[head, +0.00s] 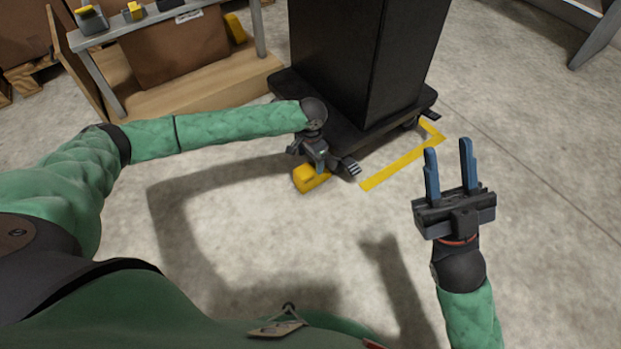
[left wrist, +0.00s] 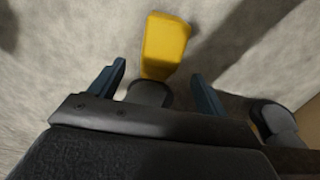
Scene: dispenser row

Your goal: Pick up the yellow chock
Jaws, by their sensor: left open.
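The yellow chock (head: 311,178) lies on the concrete floor at the front left corner of the black wheeled base. My left gripper (head: 334,166) is just above and beside it, partly covering it in the head view. In the left wrist view the chock (left wrist: 165,45) lies beyond and roughly between the two fingertips (left wrist: 160,80). The left fingers are apart with nothing held between them. A dark rounded caster shows right by the chock's near end. My right gripper (head: 450,165) is raised at the right, fingers apart and empty.
A tall black cabinet (head: 365,60) stands on a dark wheeled base (head: 350,135). Yellow tape (head: 400,165) marks the floor beside it. A bench (head: 165,20) with small yellow-and-grey items is at upper left. Another yellow block (head: 235,28) is by it. Open floor lies in front.

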